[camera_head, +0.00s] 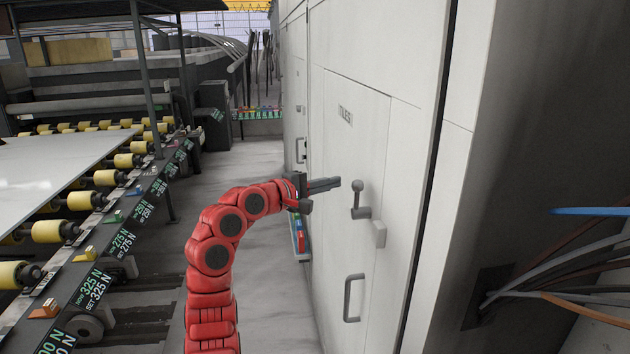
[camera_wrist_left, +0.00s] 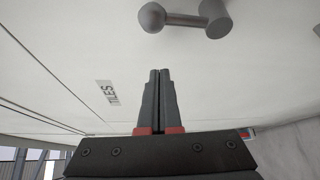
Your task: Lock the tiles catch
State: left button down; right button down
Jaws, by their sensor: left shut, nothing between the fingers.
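The tiles catch (camera_head: 359,200) is a grey lever with a ball end on a white cabinet door (camera_head: 352,128) labelled TILES. In the head view its ball end points up from a round pivot, beside a small grey block (camera_head: 379,234). The left wrist view shows the catch (camera_wrist_left: 183,19) at the top, ball to the left and pivot to the right. My left gripper (camera_head: 338,183) is shut and empty, just left of the ball end in the head view. In the left wrist view its fingertips (camera_wrist_left: 159,72) are below the lever with a visible gap. My right gripper is not in view.
A grey D-shaped handle (camera_head: 352,297) sits lower on the same door. Loose cables (camera_head: 560,260) come out at the right. A conveyor with yellow rollers (camera_head: 80,200) and a pale slab (camera_head: 60,170) stands left. Clear floor (camera_head: 258,160) runs between.

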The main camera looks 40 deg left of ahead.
pick_arm(q)
jog(key=d, duration=0.1)
jog(key=d+p, duration=0.2)
jog(key=shift+s+d+r, duration=0.1)
jog(key=shift+d+r, duration=0.2)
jog(key=shift+d, duration=0.1)
jog(key=shift+s+d+m+t+b, duration=0.15)
jog(key=shift+m+t+b, duration=0.15)
jog(key=shift+b, duration=0.05)
jog(key=shift+s+d+b, duration=0.1)
jog(key=shift+b, duration=0.25)
